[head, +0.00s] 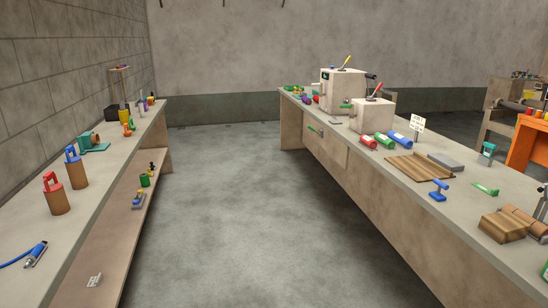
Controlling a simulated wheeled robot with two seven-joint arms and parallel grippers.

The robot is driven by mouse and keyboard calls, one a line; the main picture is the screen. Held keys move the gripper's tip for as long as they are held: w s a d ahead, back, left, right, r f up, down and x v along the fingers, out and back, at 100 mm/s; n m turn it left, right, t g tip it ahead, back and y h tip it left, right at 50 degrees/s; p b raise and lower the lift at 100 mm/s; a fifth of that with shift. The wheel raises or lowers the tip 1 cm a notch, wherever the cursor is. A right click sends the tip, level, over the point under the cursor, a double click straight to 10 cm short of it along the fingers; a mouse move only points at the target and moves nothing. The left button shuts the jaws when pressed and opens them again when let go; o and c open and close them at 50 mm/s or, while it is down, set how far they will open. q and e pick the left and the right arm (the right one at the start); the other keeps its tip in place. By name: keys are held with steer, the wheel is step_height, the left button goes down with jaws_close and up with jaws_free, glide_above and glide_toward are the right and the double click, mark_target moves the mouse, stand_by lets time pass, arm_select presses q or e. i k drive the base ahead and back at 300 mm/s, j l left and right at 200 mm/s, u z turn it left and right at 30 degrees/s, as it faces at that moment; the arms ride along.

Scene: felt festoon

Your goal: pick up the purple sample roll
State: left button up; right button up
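Three short rolls lie side by side on the right bench (440,235): a red roll (368,142), a green roll (384,139) and a blue roll (400,138). None of these three looks clearly purple. A small purple item (308,99) lies among several small coloured things near the far end of the same bench; it is too small to tell whether it is a roll. Neither of my grippers is in view.
A long bench (95,215) with tools and a lower shelf runs along the left. Beige machines (342,90) stand on the right bench, with a small white sign (417,124) and brown boards (418,167) nearer. The floor (235,220) between the benches is clear.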

mark_target(307, 101)
steer(key=i+l+u, duration=0.1)
steer(key=i+u, duration=0.3)
steer(key=i, duration=2)
steer(key=i+z, duration=0.1)
steer(key=i, duration=0.9)
steer(key=i+j, duration=0.2)
steer(key=i, duration=0.75)
steer(key=i+z, duration=0.45)
steer(key=i+j+z, duration=0.25)
steer(key=i+z, duration=0.25)
steer(key=i+j+z, duration=0.45)
steer(key=i, duration=0.1)
